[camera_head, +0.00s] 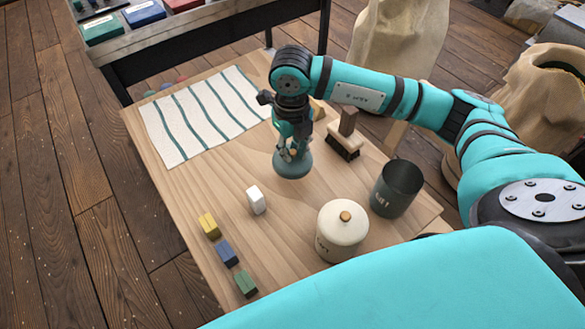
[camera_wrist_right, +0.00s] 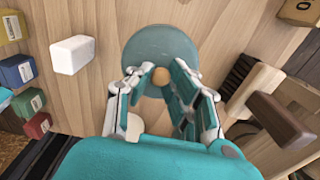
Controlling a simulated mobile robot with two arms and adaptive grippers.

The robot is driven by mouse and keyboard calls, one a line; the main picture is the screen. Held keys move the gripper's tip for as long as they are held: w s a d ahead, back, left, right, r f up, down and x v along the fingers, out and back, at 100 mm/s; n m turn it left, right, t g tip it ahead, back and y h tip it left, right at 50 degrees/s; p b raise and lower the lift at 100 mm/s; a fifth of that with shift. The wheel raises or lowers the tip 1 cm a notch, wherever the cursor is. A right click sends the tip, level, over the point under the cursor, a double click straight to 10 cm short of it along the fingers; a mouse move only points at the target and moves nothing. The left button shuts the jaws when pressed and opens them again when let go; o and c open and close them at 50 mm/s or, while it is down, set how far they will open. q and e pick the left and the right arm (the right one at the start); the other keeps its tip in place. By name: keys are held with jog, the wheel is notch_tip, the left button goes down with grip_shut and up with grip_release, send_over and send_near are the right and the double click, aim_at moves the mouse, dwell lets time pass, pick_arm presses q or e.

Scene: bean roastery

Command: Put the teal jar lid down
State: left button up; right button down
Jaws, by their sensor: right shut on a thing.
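The teal jar lid (camera_head: 292,165) is a round grey-teal disc with a small wooden knob. My right gripper (camera_head: 291,148) is above it, shut on its knob, over the middle of the wooden table (camera_head: 175,185). In the right wrist view the lid (camera_wrist_right: 160,42) shows beyond the fingertips of my right gripper (camera_wrist_right: 160,84), with the knob between them. I cannot tell whether the lid's underside touches the table. My left gripper is not in view.
A striped cloth (camera_head: 178,134) lies at the back left. A white block (camera_head: 256,201), yellow block (camera_head: 209,225), blue block (camera_head: 227,254) and green block (camera_head: 246,284) stand in front. A cream jar (camera_head: 342,228), dark canister (camera_head: 398,188) and brush (camera_head: 344,145) stand to the right.

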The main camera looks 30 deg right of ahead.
aim_at(293, 167)
jog(key=shift+f, duration=3.35)
jog(key=shift+f, duration=0.1)
jog(key=shift+f, duration=0.15)
jog(key=c, duration=1.3)
grip_release()
jog(key=shift+o, duration=0.2)
notch_tip(293, 167, up, 13)
jog(key=shift+a+f, duration=0.1)
jog(key=shift+f, duration=0.1)
jog(key=shift+r, duration=0.1)
